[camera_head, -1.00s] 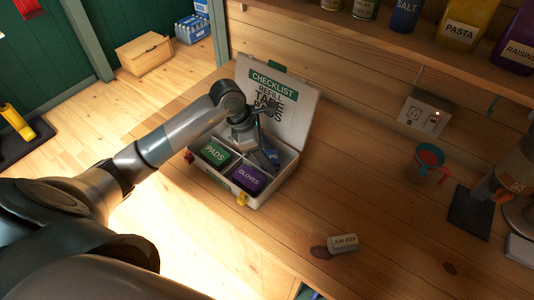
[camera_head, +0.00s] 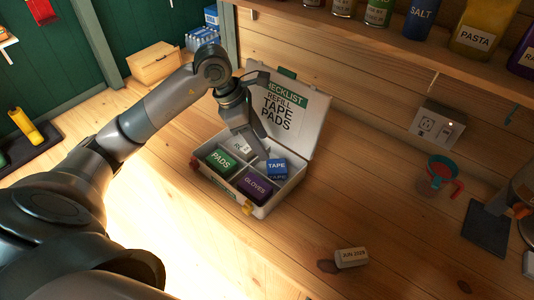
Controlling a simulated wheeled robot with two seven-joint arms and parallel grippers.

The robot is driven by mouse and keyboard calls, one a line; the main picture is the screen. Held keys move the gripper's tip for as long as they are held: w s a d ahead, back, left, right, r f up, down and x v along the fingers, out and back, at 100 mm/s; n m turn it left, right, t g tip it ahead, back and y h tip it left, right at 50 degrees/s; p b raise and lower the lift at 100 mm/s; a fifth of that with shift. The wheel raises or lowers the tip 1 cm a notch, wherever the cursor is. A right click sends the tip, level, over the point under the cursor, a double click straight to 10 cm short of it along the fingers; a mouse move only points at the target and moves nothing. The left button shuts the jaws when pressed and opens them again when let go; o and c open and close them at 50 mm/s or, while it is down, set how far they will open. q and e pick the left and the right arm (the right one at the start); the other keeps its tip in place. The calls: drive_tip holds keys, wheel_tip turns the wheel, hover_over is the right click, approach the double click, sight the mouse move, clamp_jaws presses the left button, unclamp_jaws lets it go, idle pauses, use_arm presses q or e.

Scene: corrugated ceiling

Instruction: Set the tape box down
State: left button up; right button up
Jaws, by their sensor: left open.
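The blue tape box (camera_head: 277,168) sits in the back right compartment of the open first-aid case (camera_head: 262,209) on the wooden counter. Its white TAPE label faces up. The green pads box (camera_head: 221,160) is in the left compartment and the purple gloves box (camera_head: 255,185) in the front right one. A white item (camera_head: 241,147), its label partly covered, is at the back left. My left gripper (camera_head: 261,146) is open, just above the back of the case, left of the tape box and apart from it. My right gripper is out of view.
The case's raised lid (camera_head: 292,112) carries a checklist and stands behind my gripper. A small box marked JUN 2026 (camera_head: 352,257), a measuring cup (camera_head: 436,175) and a wall socket (camera_head: 436,126) are to the right. The counter's middle is clear.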

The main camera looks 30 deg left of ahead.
use_arm(q)
drive_tip(key=shift+v, duration=1.05)
drive_tip(key=shift+c, duration=0.6)
